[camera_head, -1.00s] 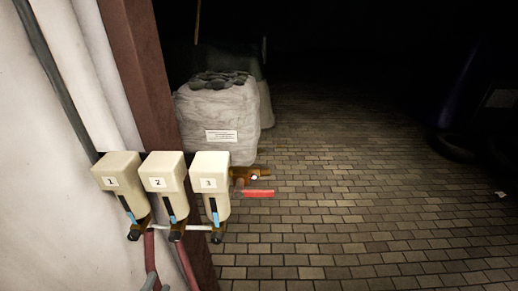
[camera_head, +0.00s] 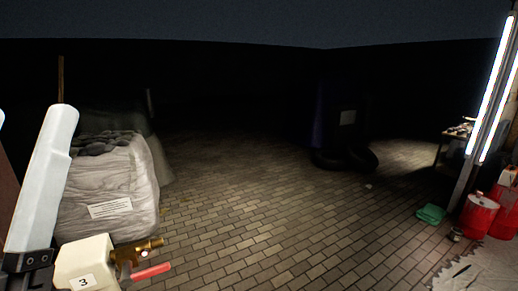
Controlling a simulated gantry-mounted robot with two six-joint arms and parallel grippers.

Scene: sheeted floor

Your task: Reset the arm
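A white arm link, which looks like part of my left arm, stands tilted at the left edge in the head view, with a dark bracket at its lower end. The gripper of that arm is not in view. No part of my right arm or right gripper shows.
A cream box marked 3 (camera_head: 84,262) with a brass valve (camera_head: 140,248) and red lever (camera_head: 151,271) is at lower left. Behind stands a wrapped stone-topped block (camera_head: 110,185). Dark tyres (camera_head: 345,160), red canisters (camera_head: 478,217) and a green item (camera_head: 431,214) lie right. The middle brick floor is clear.

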